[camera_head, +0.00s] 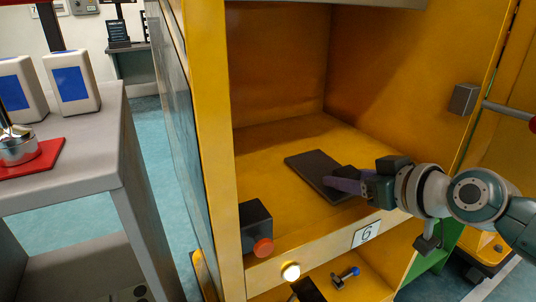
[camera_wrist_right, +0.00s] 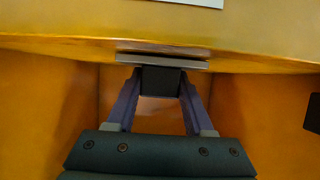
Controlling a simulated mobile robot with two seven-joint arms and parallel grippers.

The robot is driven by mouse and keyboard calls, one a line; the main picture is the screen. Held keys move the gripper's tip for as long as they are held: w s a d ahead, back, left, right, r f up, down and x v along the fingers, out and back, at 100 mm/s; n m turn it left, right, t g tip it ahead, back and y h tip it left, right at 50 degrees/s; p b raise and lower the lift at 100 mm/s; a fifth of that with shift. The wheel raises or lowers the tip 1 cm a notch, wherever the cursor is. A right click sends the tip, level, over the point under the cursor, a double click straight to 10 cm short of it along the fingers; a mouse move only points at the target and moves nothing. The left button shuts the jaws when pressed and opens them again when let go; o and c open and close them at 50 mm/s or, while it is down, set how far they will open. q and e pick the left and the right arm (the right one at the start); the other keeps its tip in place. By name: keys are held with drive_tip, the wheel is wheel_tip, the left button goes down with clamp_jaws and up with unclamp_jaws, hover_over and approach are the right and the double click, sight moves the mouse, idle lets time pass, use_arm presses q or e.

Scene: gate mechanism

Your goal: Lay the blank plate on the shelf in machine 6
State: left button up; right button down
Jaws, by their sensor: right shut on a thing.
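The blank plate (camera_head: 318,172), a dark flat rectangle, is inside the yellow machine 6, on or just above its shelf (camera_head: 275,140); I cannot tell whether it touches. It looks about level. My right gripper (camera_head: 345,184) reaches in from the right over the front edge, its purple fingers at the plate's near end. In the right wrist view the fingers (camera_wrist_right: 158,88) are shut on a dark block (camera_wrist_right: 161,80) at the plate's end, and the plate's grey edge (camera_wrist_right: 162,62) shows just beyond. My left gripper is not in view.
The label 6 (camera_head: 367,233) is on the machine's front edge. A dark box with a red button (camera_head: 262,247) stands at the shelf's front left, near a glowing lamp (camera_head: 291,272). A grey table (camera_head: 85,150) is at the left.

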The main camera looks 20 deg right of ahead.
drive_tip(key=shift+f, duration=0.1)
drive_tip(key=shift+c, duration=1.4)
unclamp_jaws()
drive_tip(key=shift+s+r, duration=0.15)
drive_tip(key=shift+r, duration=0.15)
drive_tip(key=a+p+v, duration=0.1)
drive_tip(key=p+v, duration=0.4)
drive_tip(key=v, duration=0.6)
drive_tip(key=s+a+f+n+g+y, duration=0.2)
drive_tip(key=s+a+f+g, duration=0.15)
drive_tip(key=s+a, duration=0.4)
drive_tip(key=s+a+r+m+g+h, duration=0.1)
drive_tip(key=s+a+r+g+h, duration=0.1)
drive_tip(key=s+g, duration=0.4)
drive_tip(key=s+a+h, duration=0.1)
drive_tip(key=s, duration=0.2)
drive_tip(key=shift+a+r, duration=0.25)
drive_tip(key=shift+a, duration=0.15)
